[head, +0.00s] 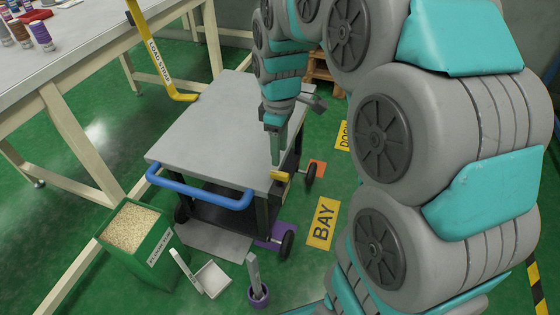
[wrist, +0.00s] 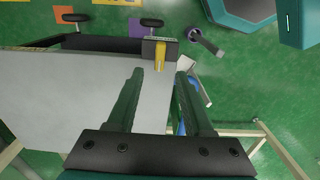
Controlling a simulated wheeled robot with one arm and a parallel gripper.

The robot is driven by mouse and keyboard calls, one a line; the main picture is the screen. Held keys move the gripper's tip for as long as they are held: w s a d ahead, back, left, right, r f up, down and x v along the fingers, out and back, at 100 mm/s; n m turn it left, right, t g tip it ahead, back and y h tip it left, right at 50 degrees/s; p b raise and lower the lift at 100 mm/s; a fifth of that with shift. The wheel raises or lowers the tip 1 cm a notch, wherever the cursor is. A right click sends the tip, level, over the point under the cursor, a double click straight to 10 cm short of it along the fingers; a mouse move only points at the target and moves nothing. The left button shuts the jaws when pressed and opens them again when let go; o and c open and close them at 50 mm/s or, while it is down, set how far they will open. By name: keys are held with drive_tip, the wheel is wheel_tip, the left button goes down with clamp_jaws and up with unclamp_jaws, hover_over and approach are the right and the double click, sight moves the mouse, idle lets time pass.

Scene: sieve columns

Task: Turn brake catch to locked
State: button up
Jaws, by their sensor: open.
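The brake catch is a small yellow lever (head: 280,175) at the right edge of the grey-topped cart (head: 205,120). In the wrist view the yellow lever (wrist: 160,57) sits on a dark block (wrist: 150,47) at the cart's edge, just beyond my fingertips. My gripper (head: 276,160) points down over that edge, close to the lever. In the wrist view my gripper (wrist: 160,76) has its two fingers apart, with nothing held between them. I cannot tell whether the fingers touch the lever. Any lock marking is too small to read.
The cart has a blue handle (head: 200,190) and dark wheels (head: 287,244). A green bin of pellets (head: 135,240), a dustpan (head: 212,278) and a purple cup-like holder (head: 258,294) stand in front. A yellow BAY sign (head: 322,223) lies on the floor. A workbench (head: 80,55) stands left.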

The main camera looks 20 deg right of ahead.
sight(279, 173)
drive_tip(key=shift+f+p, duration=0.35)
drive_tip(key=shift+f, duration=3.45)
clamp_jaws()
